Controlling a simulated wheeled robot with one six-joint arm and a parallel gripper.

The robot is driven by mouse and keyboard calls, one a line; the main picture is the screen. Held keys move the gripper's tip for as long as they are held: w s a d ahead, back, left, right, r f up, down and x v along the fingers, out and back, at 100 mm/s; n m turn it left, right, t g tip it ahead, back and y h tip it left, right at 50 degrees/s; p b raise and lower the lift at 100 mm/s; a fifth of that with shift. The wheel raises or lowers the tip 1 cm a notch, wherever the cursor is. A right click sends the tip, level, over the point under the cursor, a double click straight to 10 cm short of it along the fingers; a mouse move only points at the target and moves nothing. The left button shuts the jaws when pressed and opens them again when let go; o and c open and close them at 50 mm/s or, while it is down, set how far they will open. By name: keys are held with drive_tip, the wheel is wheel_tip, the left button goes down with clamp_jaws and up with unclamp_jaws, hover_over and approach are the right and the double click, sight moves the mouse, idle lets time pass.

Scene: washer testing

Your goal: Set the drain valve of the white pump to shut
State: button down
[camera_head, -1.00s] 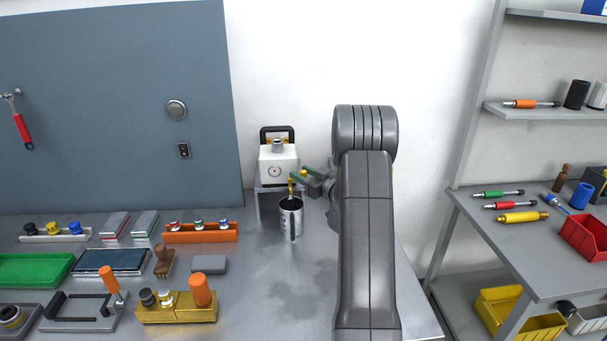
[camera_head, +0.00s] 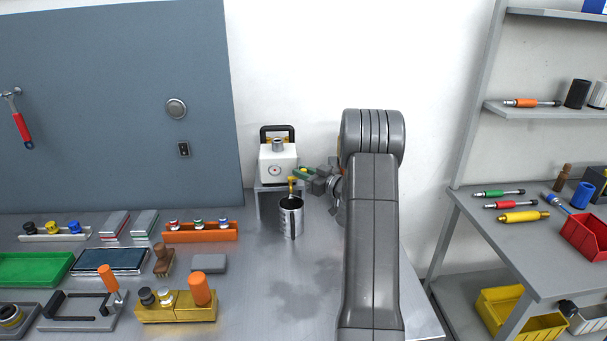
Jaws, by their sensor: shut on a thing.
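The white pump (camera_head: 277,161) stands on a small grey stand at the back of the bench, with a black carry handle and a round dial on its front. Its brass-yellow drain valve (camera_head: 292,183) sits low at the front right, above a metal cup (camera_head: 291,219). My gripper (camera_head: 304,173) is at the right of the pump's front, shut on the valve's lever. Green and yellow show at the fingertips. The lever is mostly hidden, so its exact angle cannot be told.
My arm covers the bench right of the cup. An orange rack (camera_head: 200,233), a grey block (camera_head: 208,263) and a yellow block (camera_head: 176,312) lie to the left. Bare bench lies in front of the cup. A wall panel (camera_head: 110,100) stands behind at left.

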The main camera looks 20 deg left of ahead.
drive_tip(key=c, duration=1.3)
unclamp_jaws()
drive_tip(key=shift+c, duration=0.2)
drive_tip(key=b+v, duration=0.3)
drive_tip(key=v, duration=1.1)
drive_tip(key=shift+a+r, duration=0.1)
drive_tip(key=shift+a, duration=0.1)
drive_tip(key=p+x, duration=0.3)
drive_tip(key=x, duration=1)
drive_tip(key=shift+w+a, duration=0.15)
drive_tip(key=shift+a, duration=0.25)
drive_tip(key=shift+d+t, duration=0.1)
drive_tip(key=shift+t, duration=0.2)
